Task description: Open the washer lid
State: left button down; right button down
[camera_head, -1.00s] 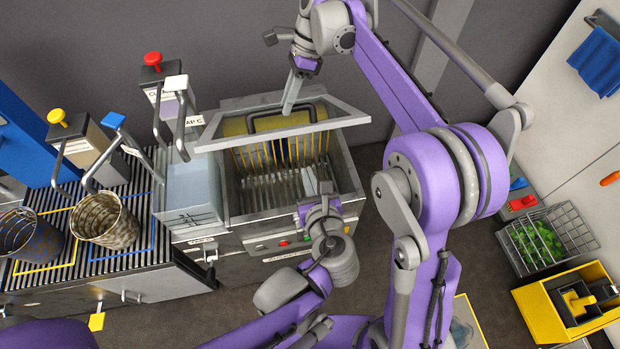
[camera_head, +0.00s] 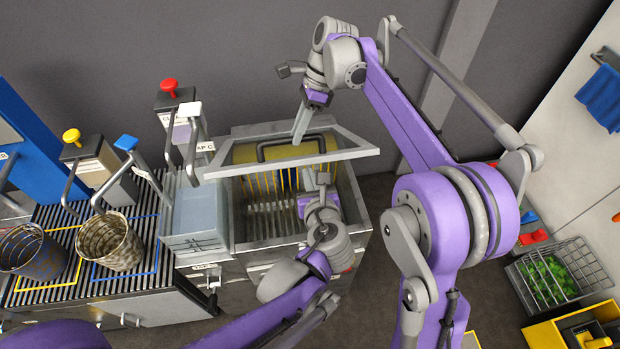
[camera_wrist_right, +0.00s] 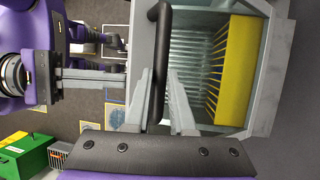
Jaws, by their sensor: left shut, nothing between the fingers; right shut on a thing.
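The washer (camera_head: 356,217) is a grey metal tub with a ribbed inside and a yellow piece with a row of rods. Its frame-like lid (camera_head: 350,153) is tilted up, with its front edge raised above the tub. A dark bar handle (camera_head: 262,152) is on the lid, and it also shows in the right wrist view (camera_wrist_right: 160,40). My right gripper (camera_head: 297,140) comes from above and is shut on the handle; its fingers flank the bar in the wrist view (camera_wrist_right: 160,102). My left gripper (camera_head: 322,180) is shut and empty, over the tub, just below the lid's front edge; contact is unclear.
A pale blue-grey basin (camera_head: 197,215) adjoins the washer on the left. Lever stands with red (camera_head: 169,85), yellow (camera_head: 71,136) and blue (camera_head: 126,143) knobs and two wire baskets (camera_head: 108,242) stand further left. A crate with greenery (camera_head: 560,272) is at right.

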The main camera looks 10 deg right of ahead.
pick_arm(q)
jog(key=shift+w+r, duration=0.4)
jog(key=shift+r, duration=0.2)
jog(key=shift+w+r, duration=0.35)
jog(key=shift+r, duration=0.25)
pick_arm(e)
jog(key=shift+f, duration=0.15)
jog(key=c, duration=0.8)
grip_release()
jog(key=shift+o, duration=0.2)
